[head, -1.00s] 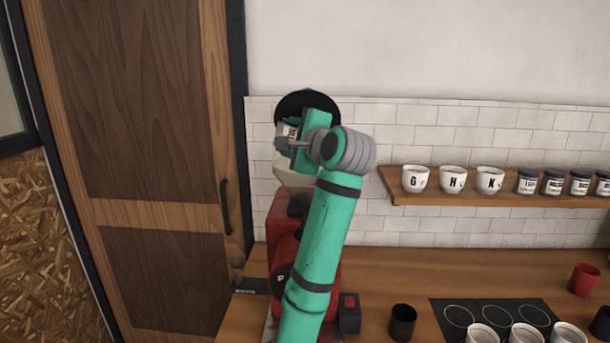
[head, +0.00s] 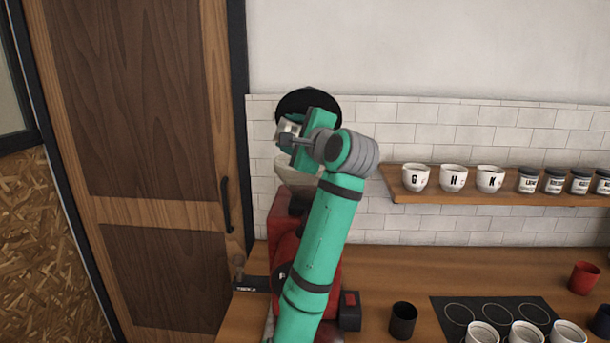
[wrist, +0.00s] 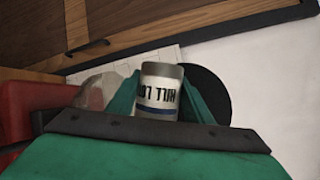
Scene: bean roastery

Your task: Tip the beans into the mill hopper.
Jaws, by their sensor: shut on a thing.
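My gripper (head: 290,135) is shut on a small canister (head: 286,126) above the red mill (head: 284,235). In the wrist view the canister (wrist: 158,93) has a white label with dark lettering, a blue band and a grey end, and sits between the two green fingers. In the head view it is tilted and partly hidden by the gripper. The mill's pale hopper (head: 296,174) is just below the canister; it also shows in the wrist view (wrist: 97,90), to the left of the canister. My arm covers part of the mill. No beans can be made out.
A black disc (head: 308,98) stands behind the gripper, against the tiled wall. A shelf (head: 440,198) with white cups and labelled jars is at right. The counter holds a dark cup (head: 403,320), a red cup (head: 584,278) and a black mat (head: 490,308).

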